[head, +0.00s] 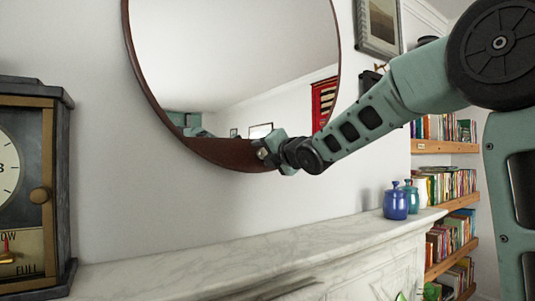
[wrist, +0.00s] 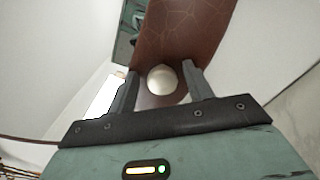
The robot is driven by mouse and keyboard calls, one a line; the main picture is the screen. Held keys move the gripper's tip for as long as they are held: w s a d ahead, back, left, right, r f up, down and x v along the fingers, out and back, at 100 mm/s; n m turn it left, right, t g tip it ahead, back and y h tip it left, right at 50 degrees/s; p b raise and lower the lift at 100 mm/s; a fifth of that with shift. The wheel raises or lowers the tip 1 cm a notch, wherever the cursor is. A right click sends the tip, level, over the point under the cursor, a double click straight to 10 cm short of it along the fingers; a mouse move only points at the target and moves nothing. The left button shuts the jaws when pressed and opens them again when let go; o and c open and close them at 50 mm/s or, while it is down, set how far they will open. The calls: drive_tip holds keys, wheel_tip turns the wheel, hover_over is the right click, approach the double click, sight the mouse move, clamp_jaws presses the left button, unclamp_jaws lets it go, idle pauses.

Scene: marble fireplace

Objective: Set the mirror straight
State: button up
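The mirror is large and rounded, with a dark reddish-brown frame (head: 205,150), on the white wall in the head view. Its top is cut off, so I cannot tell how far it is tilted. A pale round knob (wrist: 162,80) sits on the wide lower part of the frame, which also shows in the wrist view (wrist: 185,28). My gripper (head: 265,151) is at the frame's bottom edge, right of its middle. In the wrist view its fingers (wrist: 160,70) are apart, one on each side of the knob, with a small gap visible on both sides.
A marble mantel (head: 250,258) runs below the mirror. A dark-cased clock (head: 60,190) stands at the left. A blue jar (head: 395,203) and a teal jar (head: 411,197) stand at the mantel's right end. A framed picture (head: 378,25) hangs at upper right, above bookshelves (head: 440,147).

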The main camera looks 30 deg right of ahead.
drive_tip(key=shift+s+f, duration=0.1)
drive_tip(key=shift+s+d, duration=0.1)
drive_tip(key=shift+s, duration=0.2)
drive_tip(key=s, duration=1.1)
drive_tip(key=shift+s+d, duration=0.2)
